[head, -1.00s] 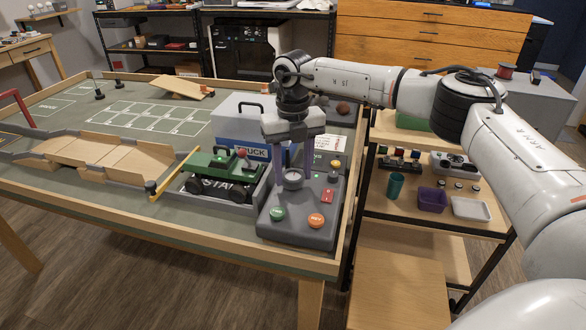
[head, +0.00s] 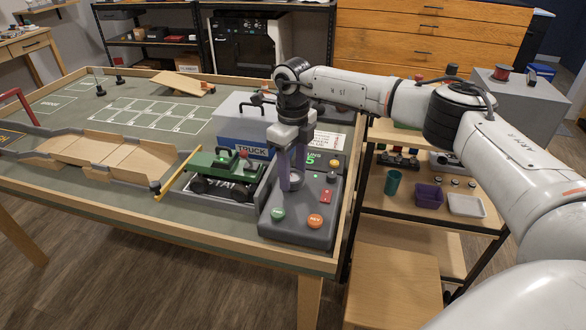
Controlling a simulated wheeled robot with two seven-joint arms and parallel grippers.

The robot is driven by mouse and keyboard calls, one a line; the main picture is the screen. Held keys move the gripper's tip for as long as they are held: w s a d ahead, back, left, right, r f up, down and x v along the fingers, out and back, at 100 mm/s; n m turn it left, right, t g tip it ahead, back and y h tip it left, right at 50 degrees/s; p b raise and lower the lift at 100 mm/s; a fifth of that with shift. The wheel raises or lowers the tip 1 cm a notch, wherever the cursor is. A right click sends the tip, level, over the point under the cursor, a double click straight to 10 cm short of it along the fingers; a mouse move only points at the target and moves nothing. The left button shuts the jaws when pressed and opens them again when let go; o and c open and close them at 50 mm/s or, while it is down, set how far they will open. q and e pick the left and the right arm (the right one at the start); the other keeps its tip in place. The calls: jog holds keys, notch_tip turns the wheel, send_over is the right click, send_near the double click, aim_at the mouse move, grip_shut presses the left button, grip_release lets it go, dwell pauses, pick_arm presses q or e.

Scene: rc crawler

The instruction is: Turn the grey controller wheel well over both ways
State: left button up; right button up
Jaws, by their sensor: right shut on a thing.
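The grey controller (head: 300,230) sits at the table's front right corner, with a green button (head: 278,212), an orange button (head: 315,221) and a red switch (head: 326,196) on top. My right gripper (head: 293,182) points down over it, its purple fingers closed on the grey wheel (head: 296,180). The fingers and palm hide part of the wheel, so its exact angle cannot be told. The green crawler truck (head: 222,162) stands on the start pad to the left of the controller. My left gripper is not in view.
A blue and white box marked TRUCK (head: 240,128) stands behind the crawler. A yellow bar (head: 177,174) lies left of the start pad, beside a wooden ramp track (head: 105,160). A small display and a card stand behind the controller. A shelf cart is at right.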

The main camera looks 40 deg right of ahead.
aim_at(293, 176)
jog(key=shift+r, duration=0.1)
dwell(0.3)
jog(key=shift+w, duration=0.1)
jog(key=o, duration=1)
jog(key=shift+o, duration=0.2)
notch_tip(293, 176, up, 10)
jog(key=shift+r, duration=0.15)
